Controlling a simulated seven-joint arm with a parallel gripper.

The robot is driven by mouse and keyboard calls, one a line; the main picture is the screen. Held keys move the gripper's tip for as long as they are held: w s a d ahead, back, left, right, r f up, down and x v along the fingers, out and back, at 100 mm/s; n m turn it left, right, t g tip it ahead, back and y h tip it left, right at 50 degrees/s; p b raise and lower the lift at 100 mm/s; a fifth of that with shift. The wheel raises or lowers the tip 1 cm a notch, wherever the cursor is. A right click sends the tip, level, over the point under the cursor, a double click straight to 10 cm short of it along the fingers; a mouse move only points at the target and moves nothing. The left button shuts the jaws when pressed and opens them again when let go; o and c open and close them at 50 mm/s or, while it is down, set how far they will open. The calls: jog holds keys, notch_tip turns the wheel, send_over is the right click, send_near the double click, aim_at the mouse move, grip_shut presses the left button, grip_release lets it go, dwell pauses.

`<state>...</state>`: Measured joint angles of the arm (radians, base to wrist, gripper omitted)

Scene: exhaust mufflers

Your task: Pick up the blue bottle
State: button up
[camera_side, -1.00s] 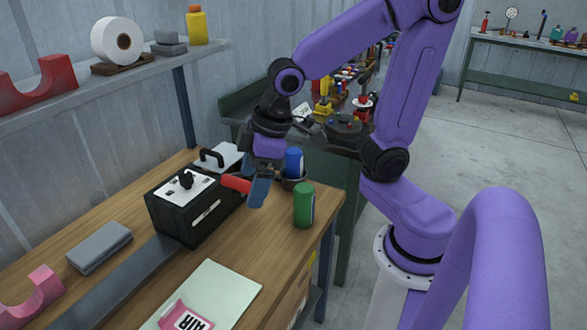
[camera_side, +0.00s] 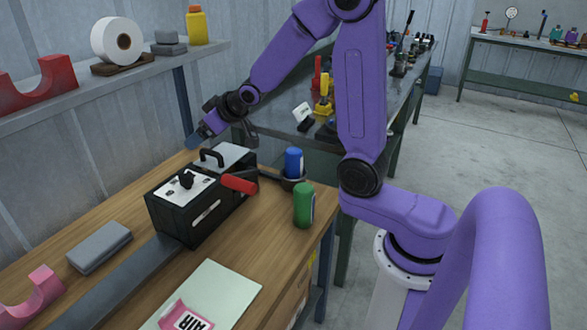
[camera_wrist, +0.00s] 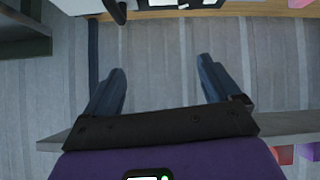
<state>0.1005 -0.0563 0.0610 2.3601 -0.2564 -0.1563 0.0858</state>
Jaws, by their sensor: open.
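The blue bottle (camera_side: 293,162) stands upright near the back right corner of the workbench, in or just behind a dark round holder (camera_side: 292,183). A green bottle or can (camera_side: 303,205) stands in front of it. My gripper (camera_side: 193,141) is up at the left, by the wall behind the black box, well apart from the blue bottle. In the wrist view my gripper (camera_wrist: 160,88) has its two fingers spread with nothing between them. I cannot make out the blue bottle in the wrist view.
A black box (camera_side: 196,205) with a handle and a red grip (camera_side: 239,183) stands left of the bottles. A wall shelf (camera_side: 140,72) holds a white roll and a yellow bottle. A grey block (camera_side: 99,248) and a pale sheet (camera_side: 215,295) lie on the bench.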

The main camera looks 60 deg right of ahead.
jog(key=w+d+m+t+h, duration=0.2)
jog(key=d, duration=0.5)
notch_tip(320, 180, up, 2)
jog(key=m+t+h, duration=0.3)
jog(key=m+h, duration=0.3)
jog(key=h, duration=0.2)
send_over(298, 161)
jog(key=x, duration=0.2)
notch_tip(298, 161, down, 13)
jog(key=shift+f, duration=2.05)
notch_tip(298, 161, down, 3)
jog(key=shift+f, duration=0.2)
jog(key=shift+w+d+f, duration=0.25)
jog(key=shift+w+d, duration=0.2)
jog(key=shift+w, duration=0.25)
jog(key=shift+w+d, duration=0.35)
jog(key=shift+w, duration=0.2)
